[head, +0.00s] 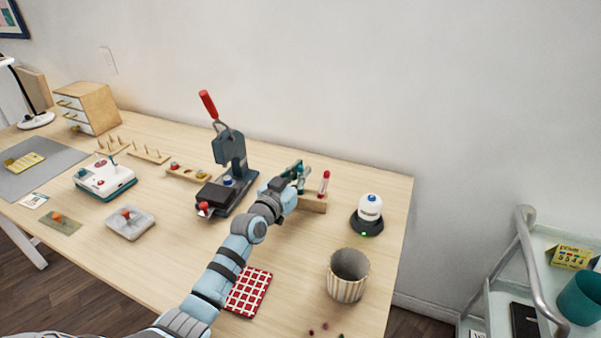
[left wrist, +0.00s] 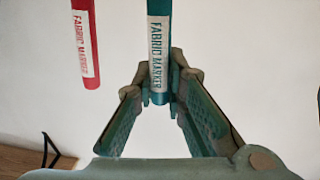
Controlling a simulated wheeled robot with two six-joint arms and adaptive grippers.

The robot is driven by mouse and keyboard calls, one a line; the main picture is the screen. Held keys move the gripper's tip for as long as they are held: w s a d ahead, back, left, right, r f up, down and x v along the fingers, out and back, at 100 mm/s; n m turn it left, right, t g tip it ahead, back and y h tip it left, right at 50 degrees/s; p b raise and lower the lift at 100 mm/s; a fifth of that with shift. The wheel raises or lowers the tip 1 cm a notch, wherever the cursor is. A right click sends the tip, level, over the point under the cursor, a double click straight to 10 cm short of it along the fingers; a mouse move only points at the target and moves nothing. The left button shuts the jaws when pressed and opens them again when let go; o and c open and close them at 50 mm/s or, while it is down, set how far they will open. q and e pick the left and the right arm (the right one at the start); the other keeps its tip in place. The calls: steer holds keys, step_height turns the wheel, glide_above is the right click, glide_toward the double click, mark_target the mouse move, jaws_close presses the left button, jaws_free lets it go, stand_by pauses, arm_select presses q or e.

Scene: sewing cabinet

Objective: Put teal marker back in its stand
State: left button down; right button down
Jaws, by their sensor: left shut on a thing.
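The teal marker (left wrist: 158,40), with a white "FABRIC MARKER" label, is between the fingertips of my left gripper (left wrist: 160,88) in the left wrist view. The gripper is shut on it. In the head view my left gripper (head: 296,175) is at the wooden marker stand (head: 314,204), over its left part. My gripper and arm hide that part, so I cannot tell whether the teal marker's lower end is in a hole. A red marker (head: 324,182) stands upright at the stand's right end. This red marker also shows in the left wrist view (left wrist: 85,45), apart from my fingers. My right gripper is not in view.
A dark press with a red handle (head: 208,104) stands left of my gripper. A white bottle on a dark base (head: 369,208) is right of the stand. A striped bin (head: 347,288) and red checked cloth (head: 249,292) are nearer the front. The wall is close behind.

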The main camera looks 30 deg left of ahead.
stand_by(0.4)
arm_select(q)
steer(key=c, duration=1.6)
jaws_free()
steer(key=shift+f, duration=0.1)
steer(key=shift+o, duration=0.2)
steer(key=shift+s, duration=0.1)
steer(key=s, duration=1.1)
steer(key=shift+s+a, duration=0.25)
steer(key=shift+s, duration=0.15)
